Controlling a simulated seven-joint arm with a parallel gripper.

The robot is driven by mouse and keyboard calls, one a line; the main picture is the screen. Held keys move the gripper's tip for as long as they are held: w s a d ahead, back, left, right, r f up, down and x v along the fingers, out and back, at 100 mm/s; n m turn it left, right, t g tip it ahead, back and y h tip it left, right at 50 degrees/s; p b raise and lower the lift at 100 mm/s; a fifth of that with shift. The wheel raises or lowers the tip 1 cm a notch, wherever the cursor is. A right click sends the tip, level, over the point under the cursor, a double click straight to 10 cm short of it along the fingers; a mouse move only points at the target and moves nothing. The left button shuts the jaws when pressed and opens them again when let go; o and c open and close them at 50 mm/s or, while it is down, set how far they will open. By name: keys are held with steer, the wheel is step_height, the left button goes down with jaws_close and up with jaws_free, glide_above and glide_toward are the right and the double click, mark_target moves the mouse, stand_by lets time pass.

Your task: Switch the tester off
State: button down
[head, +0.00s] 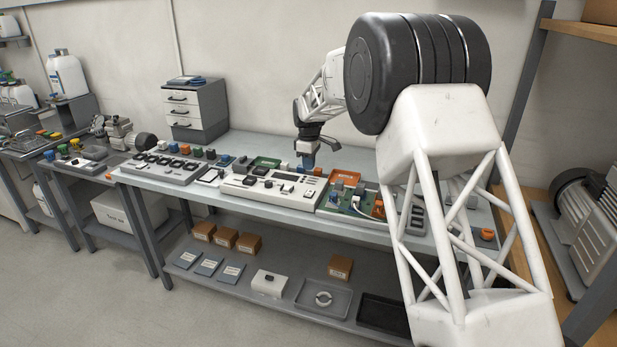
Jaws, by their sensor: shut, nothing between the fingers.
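A long pale console (255,190) with a dark display strip and small controls lies in the middle of the workbench; it looks like the tester. Its switch is too small to make out, so I cannot tell its position. My gripper (307,166) points down above the back edge of the console, right of its middle. It is shut and empty. I cannot tell whether its tips touch anything. Small white and blue parts close to the tips are hard to separate from it.
A green board (350,204) with parts lies right of the console, and an orange tray (345,176) behind it. A grey rack (163,168) with dark slots stands left. A drawer unit (195,108) stands at the back left. My arm hides the bench's right part.

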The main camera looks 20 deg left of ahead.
steer(key=shift+r, duration=2.15)
steer(key=shift+d, duration=0.1)
steer(key=s+d+r+m, duration=0.3)
steer(key=s+d+r, duration=0.3)
steer(key=d, duration=0.5)
steer(key=s+d+r+m+t, duration=0.1)
steer(key=s+d+r+m, duration=0.25)
steer(key=s+d, duration=0.6)
steer(key=s+d+r+m, duration=0.2)
steer(key=s+d+r, duration=0.4)
steer(key=d, duration=0.7)
steer(key=s+d+f+m+t, duration=0.1)
steer(key=s+d+m, duration=0.2)
steer(key=s+d, duration=0.45)
steer(key=s+d+m, duration=0.2)
steer(key=s+d, duration=0.2)
steer(key=s, duration=0.6)
steer(key=s+d+f+m, duration=0.2)
steer(key=s+d+f, duration=0.1)
steer(key=s, duration=0.6)
steer(key=s+d+f+m, duration=0.2)
steer(key=s+d+f, duration=0.1)
steer(key=s, duration=0.6)
steer(key=shift+d+f+m+t, duration=0.15)
steer(key=shift+f+m+t, duration=0.25)
steer(key=shift+f, duration=0.25)
